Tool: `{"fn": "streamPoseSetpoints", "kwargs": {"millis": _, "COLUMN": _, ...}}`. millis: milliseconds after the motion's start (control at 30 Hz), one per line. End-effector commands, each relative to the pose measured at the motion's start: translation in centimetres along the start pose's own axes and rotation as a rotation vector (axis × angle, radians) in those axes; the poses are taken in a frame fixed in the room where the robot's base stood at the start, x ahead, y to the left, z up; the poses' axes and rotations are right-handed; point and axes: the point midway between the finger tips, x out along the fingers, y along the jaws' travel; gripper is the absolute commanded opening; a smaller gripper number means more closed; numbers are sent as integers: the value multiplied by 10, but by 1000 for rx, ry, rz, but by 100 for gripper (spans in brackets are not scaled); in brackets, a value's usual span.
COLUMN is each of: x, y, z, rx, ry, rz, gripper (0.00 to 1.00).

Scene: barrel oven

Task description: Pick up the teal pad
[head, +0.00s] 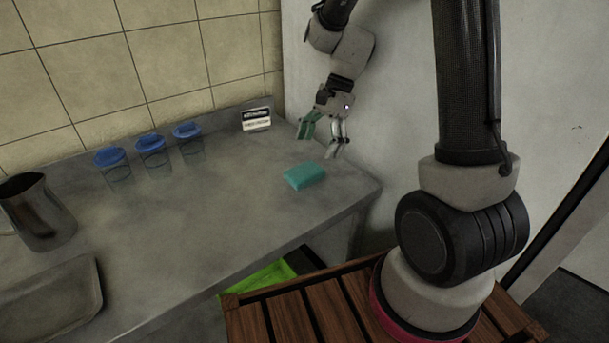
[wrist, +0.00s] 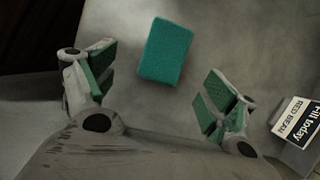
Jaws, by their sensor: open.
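The teal pad (head: 304,176) lies flat on the grey counter near its right end. In the wrist view the pad (wrist: 166,50) is a teal rectangle, slightly tilted, ahead of the fingers and between their lines. My gripper (head: 322,140) is open and empty, above the counter, behind and a little right of the pad in the head view. In the wrist view my gripper (wrist: 157,93) shows two fingers spread wide with green inner faces. Nothing hides the pad.
A small black-and-white label card (head: 256,119) stands at the back; it also shows in the wrist view (wrist: 296,122). Several blue-lidded jars (head: 152,152), a metal pitcher (head: 38,212) and a tray (head: 50,300) stand left. The counter (head: 215,215) around the pad is clear. A wall is at right.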

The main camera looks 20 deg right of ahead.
Motion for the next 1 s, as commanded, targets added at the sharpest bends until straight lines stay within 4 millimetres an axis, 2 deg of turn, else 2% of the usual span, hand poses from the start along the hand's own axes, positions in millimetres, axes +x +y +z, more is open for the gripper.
{"fn": "streamPoseSetpoints", "kwargs": {"millis": 167, "x": 9, "y": 0, "z": 0, "rx": 62, "ry": 1, "rz": 1, "gripper": 86}}
{"fn": "streamPoseSetpoints", "kwargs": {"millis": 633, "x": 72, "y": -7, "z": 5, "rx": 59, "ry": 1, "rz": 3, "gripper": 86}}
{"fn": "streamPoseSetpoints", "kwargs": {"millis": 1000, "x": 78, "y": -8, "z": 5, "rx": 58, "ry": 3, "rz": 0, "gripper": 86}}
